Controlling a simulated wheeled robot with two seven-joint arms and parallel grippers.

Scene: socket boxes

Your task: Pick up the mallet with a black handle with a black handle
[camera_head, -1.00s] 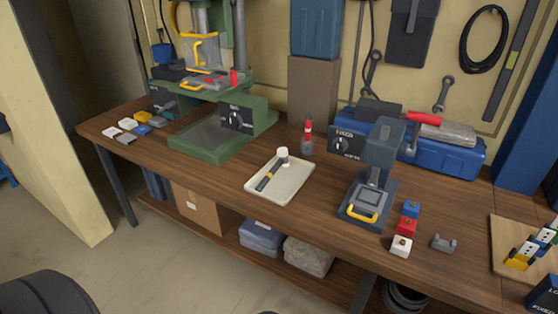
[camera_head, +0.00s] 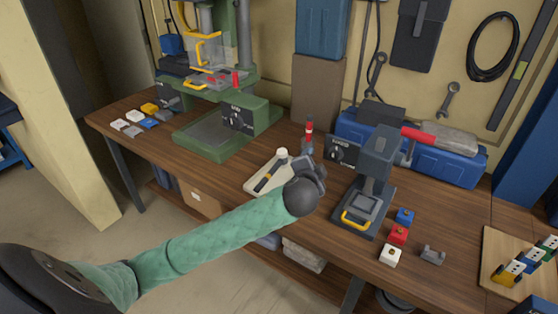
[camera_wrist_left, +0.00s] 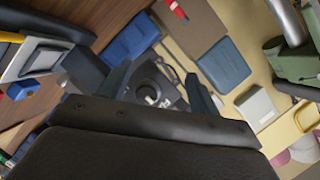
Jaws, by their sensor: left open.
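The mallet (camera_head: 266,180) lies in a pale shallow tray (camera_head: 253,187) on the wooden bench. It has a white head at the back and a dark handle with a yellowish band, pointing to the front left. My left gripper (camera_head: 311,164) is over the tray's right side, beside the mallet and apart from it. The wrist hides part of the tray's right edge. In the left wrist view the gripper (camera_wrist_left: 158,88) has its two dark fingers spread with nothing held between them; I cannot make out the mallet there. My right gripper is not in view.
A green press (camera_head: 225,130) stands to the left of the tray. A grey press (camera_head: 370,180) stands close to the right of my gripper. A red-and-grey upright tool (camera_head: 309,131) is just behind. Small coloured blocks (camera_head: 398,235) sit at the right. A blue toolbox (camera_head: 440,165) is at the back.

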